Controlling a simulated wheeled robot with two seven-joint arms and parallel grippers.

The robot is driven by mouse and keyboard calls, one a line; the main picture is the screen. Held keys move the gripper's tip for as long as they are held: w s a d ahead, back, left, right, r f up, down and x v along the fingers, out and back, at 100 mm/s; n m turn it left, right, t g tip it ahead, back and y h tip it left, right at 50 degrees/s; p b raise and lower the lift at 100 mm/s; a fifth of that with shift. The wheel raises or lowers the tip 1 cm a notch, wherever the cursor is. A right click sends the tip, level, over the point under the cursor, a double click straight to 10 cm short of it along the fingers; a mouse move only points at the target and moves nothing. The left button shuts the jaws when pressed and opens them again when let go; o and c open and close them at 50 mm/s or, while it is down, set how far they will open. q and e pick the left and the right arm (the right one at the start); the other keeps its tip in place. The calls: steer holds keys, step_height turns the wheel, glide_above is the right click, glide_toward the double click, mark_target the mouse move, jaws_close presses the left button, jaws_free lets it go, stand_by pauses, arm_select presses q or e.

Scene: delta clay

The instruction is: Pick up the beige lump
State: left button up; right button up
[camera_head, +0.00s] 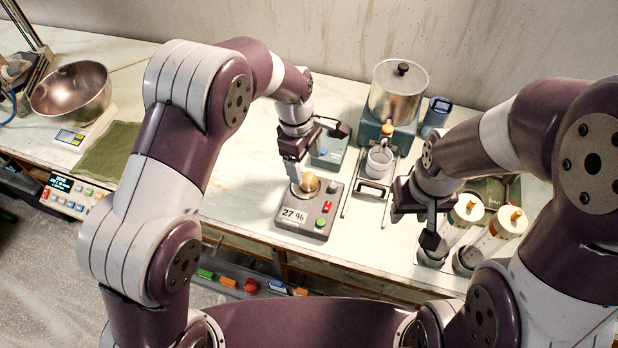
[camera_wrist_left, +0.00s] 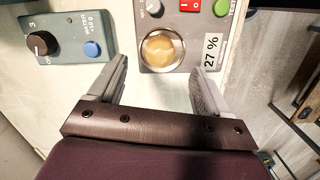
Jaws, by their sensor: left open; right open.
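The beige lump (camera_head: 310,183) is small, round and golden-beige. It sits on the round plate of a grey device (camera_head: 291,226) that reads "27 %". In the left wrist view the lump (camera_wrist_left: 162,48) lies just beyond the fingertips, centred between them. My left gripper (camera_head: 296,180) is open and empty, pointing down at the lump's left side in the head view. Its two fingers stand apart in the left wrist view (camera_wrist_left: 161,70). My right gripper (camera_head: 432,240) is open over the table at the right, away from the lump.
A teal box with a knob (camera_wrist_left: 68,38) stands beside the device. A metal holder with a cup (camera_head: 380,160) and a lidded pot (camera_head: 398,92) stand to its right. White cylinders (camera_head: 468,210) stand near my right gripper.

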mark_target(308, 175)
arm_select(q)
steer(key=f, duration=0.1)
steer(key=f+p, duration=0.1)
steer(key=f, duration=0.1)
steer(key=f+p, duration=0.1)
steer(key=f, duration=0.1)
steer(key=shift+s+d, duration=0.2)
steer(key=shift+s, duration=0.05)
steer(key=shift+w+d+f, duration=0.1)
steer(key=shift+d+f, duration=0.05)
steer(key=shift+f, duration=0.1)
steer(key=c, duration=1.2)
steer(key=shift+r, duration=0.1)
steer(key=shift+c, duration=0.4)
